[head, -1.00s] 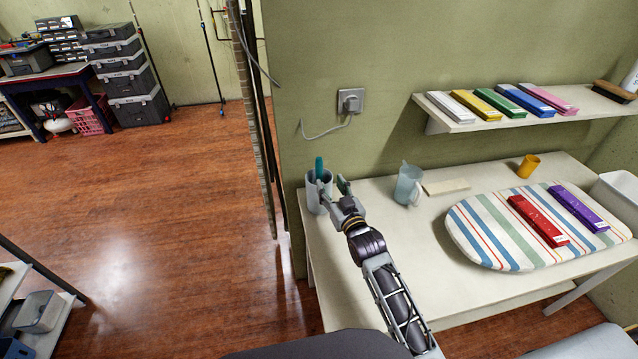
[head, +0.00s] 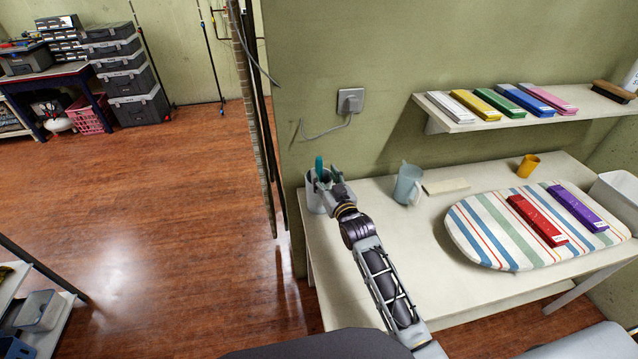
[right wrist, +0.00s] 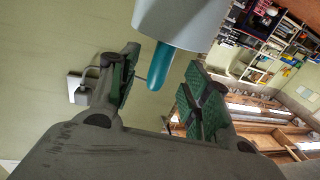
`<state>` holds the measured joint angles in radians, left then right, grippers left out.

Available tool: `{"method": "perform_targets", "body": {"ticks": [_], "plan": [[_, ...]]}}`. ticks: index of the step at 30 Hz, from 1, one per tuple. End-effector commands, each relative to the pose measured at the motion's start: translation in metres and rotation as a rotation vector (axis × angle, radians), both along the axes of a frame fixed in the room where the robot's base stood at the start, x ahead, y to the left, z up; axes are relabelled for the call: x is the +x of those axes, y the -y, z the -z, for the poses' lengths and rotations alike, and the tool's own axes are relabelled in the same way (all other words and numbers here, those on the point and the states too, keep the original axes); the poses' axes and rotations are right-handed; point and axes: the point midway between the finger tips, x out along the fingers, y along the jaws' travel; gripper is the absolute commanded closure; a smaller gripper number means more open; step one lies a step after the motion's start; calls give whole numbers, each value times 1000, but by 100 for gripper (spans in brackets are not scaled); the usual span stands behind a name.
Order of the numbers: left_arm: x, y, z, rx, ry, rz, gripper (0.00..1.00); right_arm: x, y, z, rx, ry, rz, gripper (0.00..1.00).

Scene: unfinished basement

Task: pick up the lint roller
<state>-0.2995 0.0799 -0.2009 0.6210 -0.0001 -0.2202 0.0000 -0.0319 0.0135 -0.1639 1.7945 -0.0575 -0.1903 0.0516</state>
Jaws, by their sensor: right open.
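The lint roller's teal handle (head: 319,163) sticks up out of a grey cup (head: 314,198) at the left end of the white table. The rest of it is hidden inside the cup. My right gripper (head: 326,174) is open at the cup's rim, around the handle. In the right wrist view, which is turned over, the teal handle (right wrist: 159,68) hangs from the cup (right wrist: 183,22) between the two open fingers. I see gaps on both sides, so the fingers do not look closed on it. My left gripper is not in view.
A light blue pitcher (head: 408,184) stands right of my right arm. A striped ironing board (head: 482,232) holds a red box (head: 537,221) and a purple box (head: 577,207). A wall socket with a plug (head: 350,101) is above the cup. A shelf (head: 449,125) with several coloured boxes is on the right.

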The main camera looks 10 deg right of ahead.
Motion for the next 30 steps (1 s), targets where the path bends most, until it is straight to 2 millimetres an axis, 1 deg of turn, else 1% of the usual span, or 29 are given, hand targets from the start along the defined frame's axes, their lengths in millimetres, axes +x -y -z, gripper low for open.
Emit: {"method": "perform_targets", "body": {"ticks": [8, 24, 30], "plan": [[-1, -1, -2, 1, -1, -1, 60, 6, -1, -1, 0, 1, 0, 52], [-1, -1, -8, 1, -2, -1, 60, 46, -9, -2, 0, 0, 0, 52], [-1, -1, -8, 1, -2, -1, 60, 51, -9, -2, 0, 0, 0, 52]]}}
